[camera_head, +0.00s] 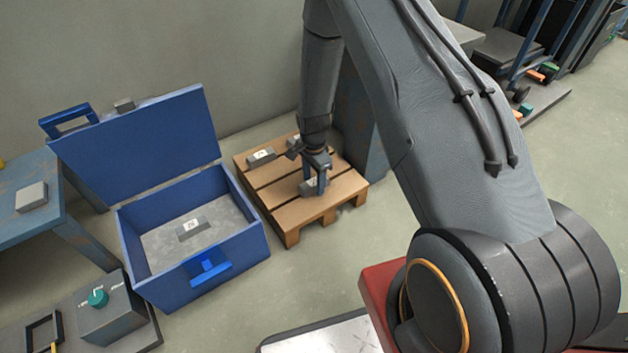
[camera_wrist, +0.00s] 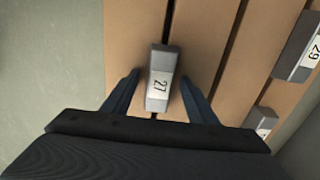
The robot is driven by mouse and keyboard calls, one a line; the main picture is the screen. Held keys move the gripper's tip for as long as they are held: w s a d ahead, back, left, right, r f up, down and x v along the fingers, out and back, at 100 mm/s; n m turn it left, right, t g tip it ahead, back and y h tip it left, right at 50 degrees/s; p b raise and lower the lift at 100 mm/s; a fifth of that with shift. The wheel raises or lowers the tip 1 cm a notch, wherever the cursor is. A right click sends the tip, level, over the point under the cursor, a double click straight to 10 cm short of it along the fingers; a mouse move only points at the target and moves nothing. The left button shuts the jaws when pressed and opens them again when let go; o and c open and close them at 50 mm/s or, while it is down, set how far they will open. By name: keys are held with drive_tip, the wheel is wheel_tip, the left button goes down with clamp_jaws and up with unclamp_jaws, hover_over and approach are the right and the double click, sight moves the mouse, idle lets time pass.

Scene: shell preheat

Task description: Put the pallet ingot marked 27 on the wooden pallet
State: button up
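The ingot marked 27 (camera_wrist: 160,68) is a grey block lying on the wooden pallet (camera_wrist: 130,30), its label facing up in the wrist view. In the head view this ingot (camera_head: 305,188) lies on the near right part of the pallet (camera_head: 293,216), partly hidden by my fingers. My gripper (camera_head: 316,181) points down over it. In the wrist view my gripper (camera_wrist: 158,98) is open, with one finger on each side of the ingot and a visible gap on both sides.
Another ingot (camera_head: 261,157) lies on the pallet's far left part; one marked 29 (camera_wrist: 299,48) shows in the wrist view. Left of the pallet stands an open blue chest (camera_head: 250,245) with an ingot (camera_head: 192,228) inside. A blue table (camera_head: 30,225) bears another grey block (camera_head: 31,196).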

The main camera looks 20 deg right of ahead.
sight(314, 182)
drive_tip(key=shift+r, duration=0.1)
wheel_tip(314, 182, up, 12)
drive_tip(key=p, duration=0.5)
drive_tip(key=s+a+r+n, duration=0.55)
drive_tip(key=a+r, duration=0.25)
drive_tip(key=r, duration=0.4)
drive_tip(key=s+a+r+n, duration=0.4)
drive_tip(key=s+a+r, duration=0.3)
drive_tip(key=r, duration=0.4)
drive_tip(key=s+a+r+n, duration=0.1)
drive_tip(key=s+r+n, duration=0.2)
drive_tip(key=s, duration=0.4)
drive_tip(key=s+a+r+n+y, duration=0.1)
drive_tip(key=s+r+n, duration=0.3)
drive_tip(key=s, duration=0.4)
drive_tip(key=s+a+r+n+y, duration=0.1)
drive_tip(key=s+a+r+n, duration=0.2)
drive_tip(key=s+r, duration=0.2)
drive_tip(key=s, duration=0.3)
drive_tip(key=shift+s+a+n, duration=0.2)
drive_tip(key=shift+n, duration=0.15)
drive_tip(key=shift+r, duration=0.15)
